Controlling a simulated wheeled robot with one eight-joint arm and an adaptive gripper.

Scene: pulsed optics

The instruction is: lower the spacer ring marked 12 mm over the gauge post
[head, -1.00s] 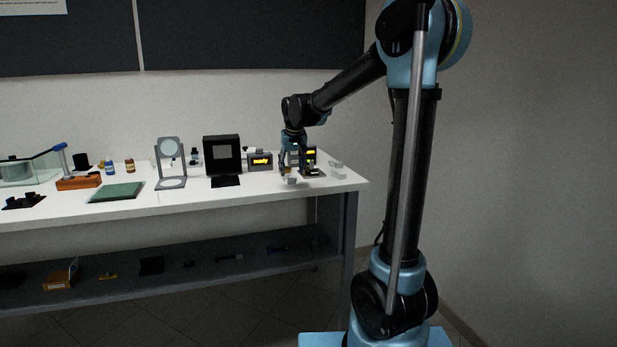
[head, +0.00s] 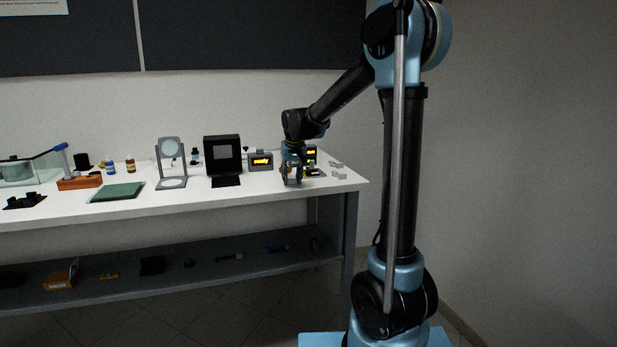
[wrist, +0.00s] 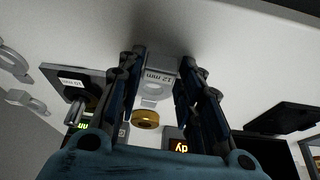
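The spacer ring marked 12 mm (wrist: 154,92) lies on the white bench, its pale tab with the "12 mm" label between my fingers in the wrist view. My gripper (wrist: 161,58) points down with a finger on either side of the tab; whether the fingers touch it is not clear. In the head view my gripper (head: 291,181) is low at the bench top and hides most of the ring. The gauge post (wrist: 86,101) seems to be the metal piece on a dark labelled base left of my fingers, partly hidden by the left finger.
Two more tabbed grey rings (wrist: 14,62) (wrist: 26,100) lie farther left in the wrist view. A brass-coloured round piece (wrist: 145,119) is visible between my fingers. A lit display box (head: 261,161) and a black framed screen (head: 222,155) stand left of my gripper in the head view.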

